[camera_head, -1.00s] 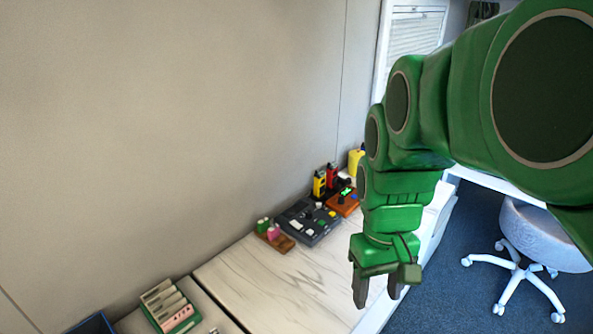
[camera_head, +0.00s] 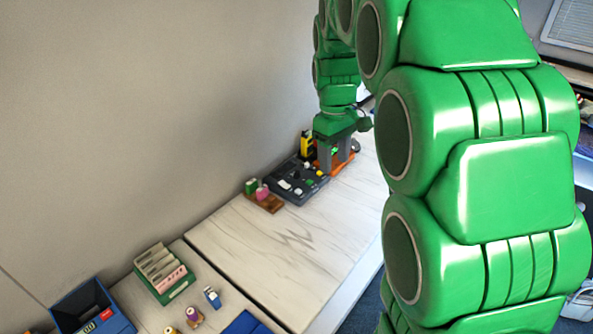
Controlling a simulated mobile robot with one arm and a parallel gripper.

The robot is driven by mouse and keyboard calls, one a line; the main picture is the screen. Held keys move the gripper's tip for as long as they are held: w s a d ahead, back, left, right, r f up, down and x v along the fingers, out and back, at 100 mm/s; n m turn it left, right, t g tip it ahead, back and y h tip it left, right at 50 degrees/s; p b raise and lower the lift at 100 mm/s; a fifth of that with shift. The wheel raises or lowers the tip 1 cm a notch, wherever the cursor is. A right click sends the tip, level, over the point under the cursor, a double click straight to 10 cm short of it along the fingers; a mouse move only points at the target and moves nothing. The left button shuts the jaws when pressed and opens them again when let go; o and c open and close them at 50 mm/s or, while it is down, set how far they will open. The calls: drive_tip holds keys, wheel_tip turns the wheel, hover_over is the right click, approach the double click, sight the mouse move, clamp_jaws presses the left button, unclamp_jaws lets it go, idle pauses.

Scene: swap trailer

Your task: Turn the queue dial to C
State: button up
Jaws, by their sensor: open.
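My gripper (camera_head: 334,158) is open, pointing down at the far end of the counter. Its grey fingers are at or just above the orange-brown box (camera_head: 345,163), and I cannot tell whether they touch it. The fingers cover much of this box and anything on top of it. The dark control panel (camera_head: 285,196), with several small light and coloured controls, lies just left of the gripper. I cannot make out which control is the queue dial, nor any letter C or dial position.
A yellow radio-like device (camera_head: 306,145) stands behind the panel by the wall. A brown block with green and pink pieces (camera_head: 268,203) sits in front. The pale counter (camera_head: 285,260) between is clear.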

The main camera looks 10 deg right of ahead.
drive_tip(key=w+f+n, duration=0.3)
drive_tip(key=w+f, duration=0.1)
drive_tip(key=w, duration=0.8)
drive_tip(key=n+t, duration=0.1)
drive_tip(key=n, duration=0.6)
approach(296, 171)
drive_tip(key=shift+s+d, duration=0.4)
drive_tip(key=shift+s, duration=0.15)
drive_tip(key=shift+w+a+f+n, duration=0.15)
drive_tip(key=shift+w+f+n, duration=0.25)
drive_tip(key=shift+f, duration=4.15)
drive_tip(key=shift+c, duration=0.5)
clamp_jaws()
